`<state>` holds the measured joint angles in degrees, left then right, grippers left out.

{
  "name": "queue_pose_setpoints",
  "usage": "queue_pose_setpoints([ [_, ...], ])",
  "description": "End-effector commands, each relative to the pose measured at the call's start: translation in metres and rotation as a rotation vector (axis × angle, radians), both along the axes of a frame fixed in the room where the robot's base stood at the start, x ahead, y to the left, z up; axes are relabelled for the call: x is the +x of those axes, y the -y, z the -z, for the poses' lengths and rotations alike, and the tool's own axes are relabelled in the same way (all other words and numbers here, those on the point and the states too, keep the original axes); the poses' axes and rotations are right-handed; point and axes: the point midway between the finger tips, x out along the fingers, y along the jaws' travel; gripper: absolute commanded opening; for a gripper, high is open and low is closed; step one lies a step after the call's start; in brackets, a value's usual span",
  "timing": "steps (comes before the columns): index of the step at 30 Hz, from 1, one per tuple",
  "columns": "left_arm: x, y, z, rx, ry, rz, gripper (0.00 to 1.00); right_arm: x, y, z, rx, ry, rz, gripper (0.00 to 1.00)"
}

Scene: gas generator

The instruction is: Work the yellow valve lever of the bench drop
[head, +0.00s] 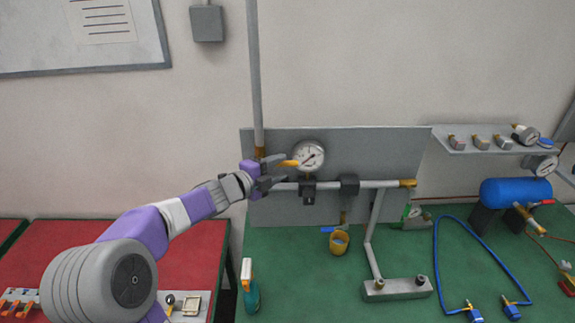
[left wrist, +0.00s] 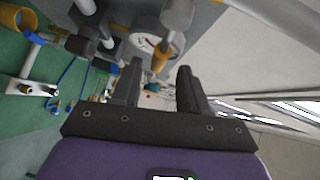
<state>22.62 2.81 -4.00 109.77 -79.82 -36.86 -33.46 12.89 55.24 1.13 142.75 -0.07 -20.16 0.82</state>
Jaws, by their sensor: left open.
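The yellow valve lever (head: 288,164) sticks out to the right from the drop pipe, just below the brass fitting (head: 260,152) and left of the round gauge (head: 309,156). My left gripper (head: 272,172) is at the lever's left end, with its dark fingers partly covering the valve body. In the left wrist view the jaws (left wrist: 158,88) are apart with nothing held between them. A yellow-orange part (left wrist: 160,58) shows just beyond the fingers there, beside the gauge (left wrist: 150,42); I cannot tell whether it is the lever or the fitting. Contact cannot be told. My right gripper is out of view.
A grey back panel (head: 385,150) stands behind a horizontal pipe (head: 375,184). A red bench (head: 60,250) lies left.

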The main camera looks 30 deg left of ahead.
Motion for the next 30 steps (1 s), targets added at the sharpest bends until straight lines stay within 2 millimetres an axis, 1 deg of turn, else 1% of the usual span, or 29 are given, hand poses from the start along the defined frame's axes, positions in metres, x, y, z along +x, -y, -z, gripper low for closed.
queue_pose_setpoints([
  [1,0.009,0.003,0.002,-0.002,-0.002,0.004,0.44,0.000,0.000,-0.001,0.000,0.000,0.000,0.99],
  [3,0.018,0.005,0.003,-0.001,-0.002,0.003,0.44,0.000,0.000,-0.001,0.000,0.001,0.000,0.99],
  [7,0.031,0.009,0.005,-0.001,-0.002,0.002,0.44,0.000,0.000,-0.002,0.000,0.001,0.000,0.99],
  [11,0.036,0.010,0.005,-0.001,0.000,0.001,0.44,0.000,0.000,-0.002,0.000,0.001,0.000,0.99],
  [17,0.036,0.010,0.005,-0.001,0.000,0.001,0.44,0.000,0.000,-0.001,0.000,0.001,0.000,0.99],
  [18,0.036,0.010,0.006,-0.001,0.000,0.001,0.42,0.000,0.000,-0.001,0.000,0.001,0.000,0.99],
  [26,0.036,0.009,0.006,-0.001,0.000,0.001,0.02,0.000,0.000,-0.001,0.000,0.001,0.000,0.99],
  [27,0.036,0.009,0.006,-0.001,0.000,0.000,0.00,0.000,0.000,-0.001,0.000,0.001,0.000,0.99],
  [30,0.036,0.009,0.006,-0.001,-0.001,0.000,0.00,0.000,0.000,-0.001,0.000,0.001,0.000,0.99],
])
